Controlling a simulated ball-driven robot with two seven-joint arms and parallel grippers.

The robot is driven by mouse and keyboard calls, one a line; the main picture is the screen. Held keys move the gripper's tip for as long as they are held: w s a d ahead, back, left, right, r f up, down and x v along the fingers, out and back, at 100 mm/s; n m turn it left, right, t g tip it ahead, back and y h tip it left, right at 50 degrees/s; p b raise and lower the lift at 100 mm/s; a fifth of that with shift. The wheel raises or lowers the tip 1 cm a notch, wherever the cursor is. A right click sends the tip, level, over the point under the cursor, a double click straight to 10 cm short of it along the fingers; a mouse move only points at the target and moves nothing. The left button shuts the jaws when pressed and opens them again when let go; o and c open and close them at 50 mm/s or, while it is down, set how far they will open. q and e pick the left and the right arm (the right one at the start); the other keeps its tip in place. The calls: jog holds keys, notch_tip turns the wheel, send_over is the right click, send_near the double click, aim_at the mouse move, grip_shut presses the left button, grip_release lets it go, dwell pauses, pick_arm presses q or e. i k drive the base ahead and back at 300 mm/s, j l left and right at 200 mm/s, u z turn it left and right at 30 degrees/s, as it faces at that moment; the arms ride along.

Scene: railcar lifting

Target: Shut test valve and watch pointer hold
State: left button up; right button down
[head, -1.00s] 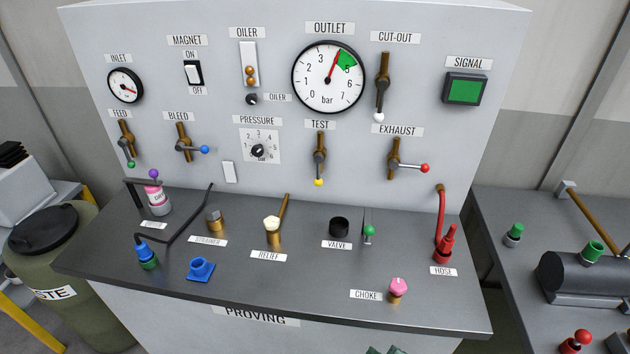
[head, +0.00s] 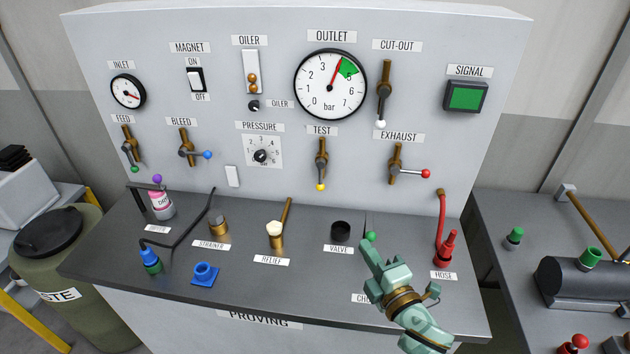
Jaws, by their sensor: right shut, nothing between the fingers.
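The test valve (head: 321,160) is a brass fitting under the TEST label on the panel. Its lever hangs straight down, in line with the body, and ends in a yellow knob (head: 320,187). The outlet gauge (head: 330,84) is above it. Its red pointer (head: 336,70) points up and slightly right, at the left edge of the green sector, near 4 bar. My right gripper (head: 369,249) is shut and empty over the bench, below and to the right of the test valve and apart from it. My left gripper is not in view.
The exhaust lever (head: 410,172) with a red knob and the cut-out lever (head: 383,97) with a white knob are right of the test valve. A green-knobbed lever (head: 370,236) stands at my gripper's fingertips. The relief fitting (head: 275,236) is left. My gripper hides the pink choke.

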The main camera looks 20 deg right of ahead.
aim_at(320, 163)
jog(key=i+j, duration=0.1)
jog(key=i, duration=0.8)
